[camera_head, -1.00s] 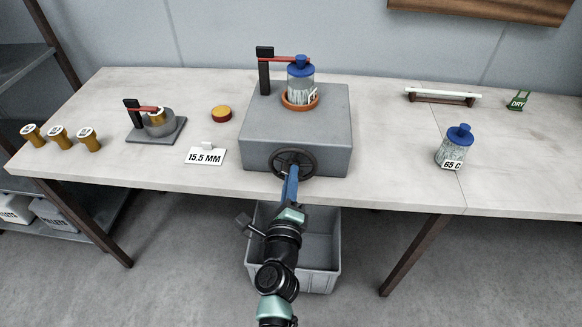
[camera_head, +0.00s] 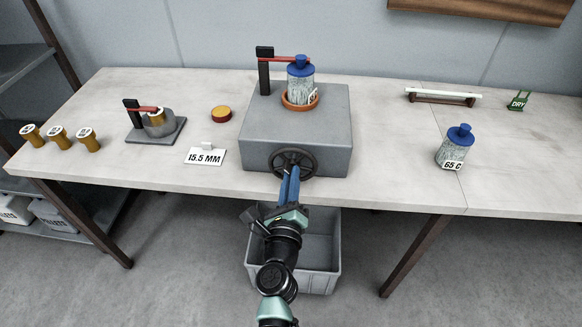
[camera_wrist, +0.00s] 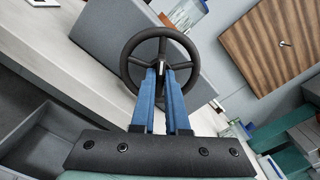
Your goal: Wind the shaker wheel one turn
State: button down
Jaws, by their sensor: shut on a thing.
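The dark shaker wheel (camera_head: 303,160) is mounted on the front face of the grey shaker box (camera_head: 325,136), and it also shows in the wrist view (camera_wrist: 186,55). My gripper (camera_head: 291,172) reaches the wheel from the front. In the wrist view its blue fingers (camera_wrist: 162,72) are closed on the small handle (camera_wrist: 162,62) near the wheel's middle. A glass jar with a blue lid (camera_head: 300,82) stands upright in an orange ring (camera_head: 286,103) on top of the box, under a red clamp arm (camera_head: 283,59).
A grey bin (camera_head: 325,262) stands on the floor below the wheel. A 15.5 MM sign (camera_head: 205,156) and a red-yellow disc (camera_head: 222,114) are left of the box. A second blue-lidded jar (camera_head: 456,144) labelled 65 C stands to the right. The table between is clear.

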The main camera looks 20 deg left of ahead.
jog(key=shift+m, duration=1)
jog(key=shift+m, duration=1)
jog(key=shift+m, duration=1)
jog(key=c, duration=0.8)
grip_release()
jog(key=shift+c, duration=0.2)
